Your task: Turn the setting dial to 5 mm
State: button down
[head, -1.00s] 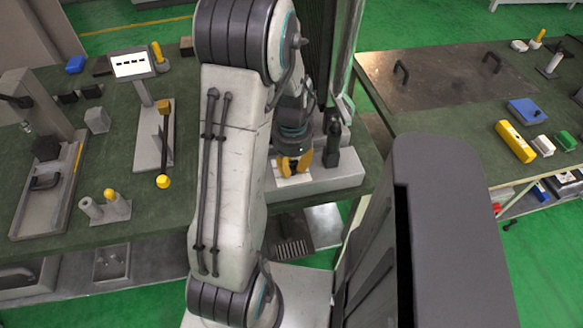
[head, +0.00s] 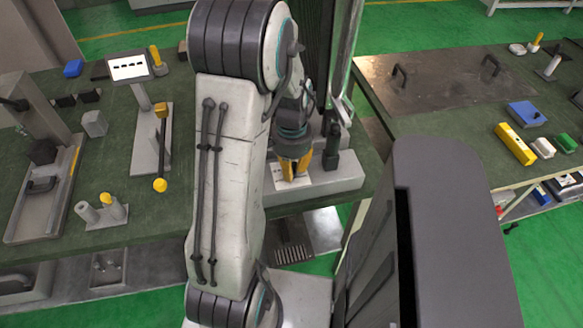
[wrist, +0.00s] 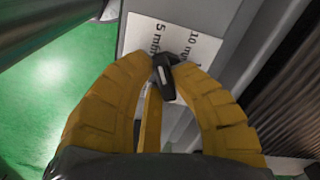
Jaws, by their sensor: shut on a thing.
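The setting dial (wrist: 164,77) is a small black knob with a white line along it, in the wrist view. It stands by a white card (wrist: 139,28) printed "5 mm" and "10 mm". The knob's far end lies just below the "5 mm" print; I cannot tell its exact angle. My gripper (wrist: 167,62) has its yellow fingers closed on the knob from both sides. In the head view my gripper (head: 290,178) points down at the card (head: 277,178) on a grey base (head: 335,180); the dial is hidden there.
A dark upright handle (head: 332,150) stands close right of my gripper on the same base. A small display (head: 130,66) and a lever fixture (head: 150,145) stand on the green bench to the left. A second bench (head: 430,85) is at right.

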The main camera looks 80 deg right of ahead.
jog(key=c, duration=1.1)
grip_release()
jog(key=shift+o, duration=0.2)
notch_tip(320, 180, up, 12)
dwell(0.4)
